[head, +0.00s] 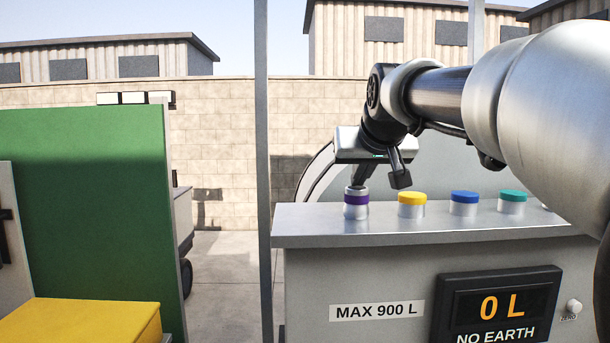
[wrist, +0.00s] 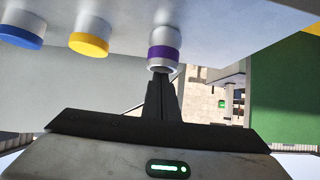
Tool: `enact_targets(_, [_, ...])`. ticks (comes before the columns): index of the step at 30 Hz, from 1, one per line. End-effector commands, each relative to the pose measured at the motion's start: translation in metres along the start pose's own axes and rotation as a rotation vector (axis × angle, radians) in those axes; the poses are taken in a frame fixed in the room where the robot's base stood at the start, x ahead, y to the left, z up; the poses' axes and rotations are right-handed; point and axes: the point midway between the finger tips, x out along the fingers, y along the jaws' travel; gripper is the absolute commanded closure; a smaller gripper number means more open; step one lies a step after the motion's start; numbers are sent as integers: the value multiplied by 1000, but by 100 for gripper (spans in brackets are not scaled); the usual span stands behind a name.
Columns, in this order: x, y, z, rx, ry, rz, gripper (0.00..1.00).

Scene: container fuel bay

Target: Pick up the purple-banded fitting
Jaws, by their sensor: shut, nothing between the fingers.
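The purple-banded fitting (head: 356,202) is a short pale cylinder with a purple ring. It stands upright on the left end of the grey cabinet top (head: 420,230). In the wrist view the fitting (wrist: 163,52) is straight ahead of the fingers. My gripper (head: 358,183) points down just above the fitting's top end. In the wrist view my gripper (wrist: 162,78) has its dark fingers together with nothing between them. The tips overlap the fitting's pale end in the picture; whether they touch it I cannot tell.
Fittings banded yellow (head: 411,198), blue (head: 464,197) and green (head: 512,196) stand in a row to the right. A thin grey post (head: 262,150) rises by the cabinet's left edge. A green panel (head: 90,200) and yellow box (head: 90,318) are at the left.

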Motion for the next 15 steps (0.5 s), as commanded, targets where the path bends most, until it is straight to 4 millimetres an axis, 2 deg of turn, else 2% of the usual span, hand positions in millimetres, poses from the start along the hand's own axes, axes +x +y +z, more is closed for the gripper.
enact_targets(1, [6, 0, 10, 0, -26, -1, 100])
enact_targets(4, [0, 0, 16, 0, -25, 0, 100])
enact_targets(12, [-46, 0, 48, 0, -22, 0, 100])
enact_targets(15, [-56, 0, 53, 0, -24, 0, 100])
